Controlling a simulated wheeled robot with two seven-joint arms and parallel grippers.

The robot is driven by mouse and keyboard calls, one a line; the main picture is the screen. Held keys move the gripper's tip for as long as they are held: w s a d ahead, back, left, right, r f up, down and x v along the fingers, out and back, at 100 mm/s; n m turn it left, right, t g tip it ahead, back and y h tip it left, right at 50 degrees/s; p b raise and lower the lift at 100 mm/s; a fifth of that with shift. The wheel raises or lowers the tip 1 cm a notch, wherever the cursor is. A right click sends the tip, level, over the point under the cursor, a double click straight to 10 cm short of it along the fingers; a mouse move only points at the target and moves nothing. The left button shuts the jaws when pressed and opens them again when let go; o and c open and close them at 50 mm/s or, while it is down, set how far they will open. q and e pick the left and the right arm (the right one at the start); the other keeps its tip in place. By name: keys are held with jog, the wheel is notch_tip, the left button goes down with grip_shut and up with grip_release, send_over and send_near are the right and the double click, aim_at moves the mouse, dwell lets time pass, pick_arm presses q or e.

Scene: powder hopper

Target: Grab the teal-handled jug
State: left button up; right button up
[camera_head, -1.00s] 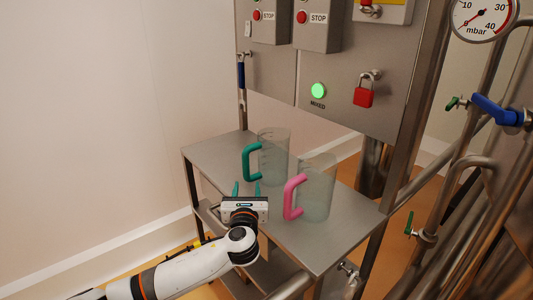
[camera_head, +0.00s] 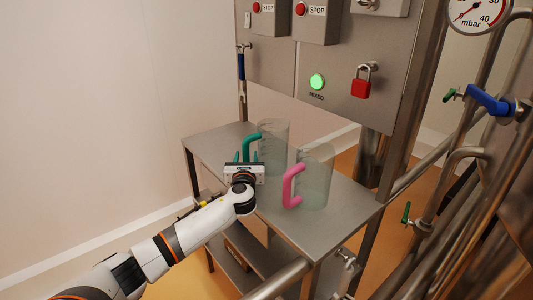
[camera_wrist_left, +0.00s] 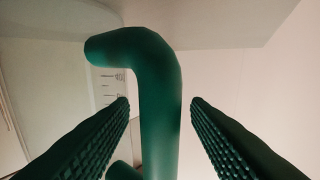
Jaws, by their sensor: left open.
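The teal-handled jug (camera_head: 275,146) is clear and stands upright on the steel table, its teal handle (camera_head: 251,143) facing left. My left gripper (camera_head: 245,157) is open at the handle. In the left wrist view the teal handle (camera_wrist_left: 160,100) stands between the two ribbed fingers (camera_wrist_left: 160,115), with a gap on each side. The clear wall of the jug with dark markings (camera_wrist_left: 108,85) shows behind it to the left. The gripper's body hides the lower handle in the head view. My right gripper is not in view.
A second clear jug (camera_head: 316,178) with a pink handle (camera_head: 291,186) stands close by on the right of the steel table (camera_head: 270,222). A steel panel with a green lamp (camera_head: 317,82) and a red padlock (camera_head: 360,82) rises behind. Pipes and valves fill the right side.

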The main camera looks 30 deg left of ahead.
pick_arm(q)
jog(key=shift+s, duration=0.1)
jog(key=shift+c, duration=0.6)
grip_shut()
jog(key=shift+r, duration=0.1)
